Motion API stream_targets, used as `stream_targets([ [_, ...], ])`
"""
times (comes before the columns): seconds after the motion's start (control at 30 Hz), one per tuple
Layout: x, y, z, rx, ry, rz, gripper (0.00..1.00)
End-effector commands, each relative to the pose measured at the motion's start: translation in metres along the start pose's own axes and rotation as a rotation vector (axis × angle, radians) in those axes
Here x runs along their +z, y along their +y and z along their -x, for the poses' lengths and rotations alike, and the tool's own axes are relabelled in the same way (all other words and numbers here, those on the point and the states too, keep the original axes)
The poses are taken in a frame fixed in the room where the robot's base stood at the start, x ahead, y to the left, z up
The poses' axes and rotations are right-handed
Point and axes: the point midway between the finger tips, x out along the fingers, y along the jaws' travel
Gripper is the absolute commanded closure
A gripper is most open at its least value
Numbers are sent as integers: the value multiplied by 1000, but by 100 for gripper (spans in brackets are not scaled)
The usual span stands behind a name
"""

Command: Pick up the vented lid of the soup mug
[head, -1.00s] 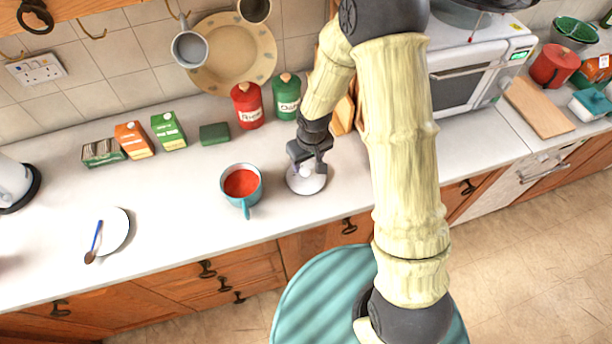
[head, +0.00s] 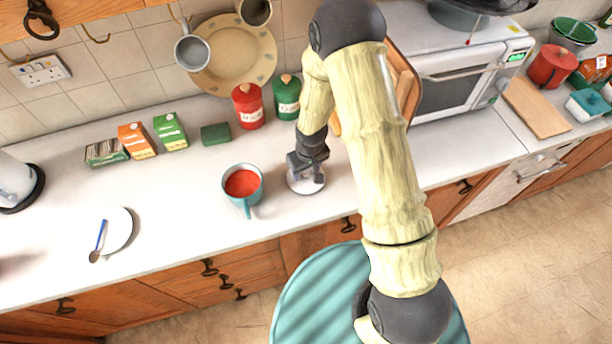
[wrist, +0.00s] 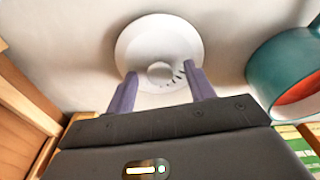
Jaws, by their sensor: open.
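The vented lid (head: 306,183) is a white disc lying on the worktop, right of the soup mug. In the wrist view the lid (wrist: 158,45) shows a round knob (wrist: 160,72) and a row of small vent slots. My gripper (head: 306,172) is over the lid. In the wrist view my gripper (wrist: 160,82) is open, with one purple finger on each side of the knob; I cannot tell whether they touch the lid. The teal soup mug (head: 250,199) stands uncovered with red soup (head: 242,183) inside. Its side also shows at the right in the wrist view (wrist: 272,62).
A red canister (head: 249,107) and a green canister (head: 287,98) stand behind the lid. Cartons (head: 170,131) and a green block (head: 215,133) line the wall. A white plate (head: 119,229) with a spoon lies at left. The worktop's front edge is near.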

Motion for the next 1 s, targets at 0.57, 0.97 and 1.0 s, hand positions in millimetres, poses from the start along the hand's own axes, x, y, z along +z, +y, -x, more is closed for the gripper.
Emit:
stream_targets([
  [0.57,0,0,0,0,0,0,94],
  [0.97,-4,1,29,0,4,-3,94],
  [1.0,-5,1,36,0,5,-3,94],
])
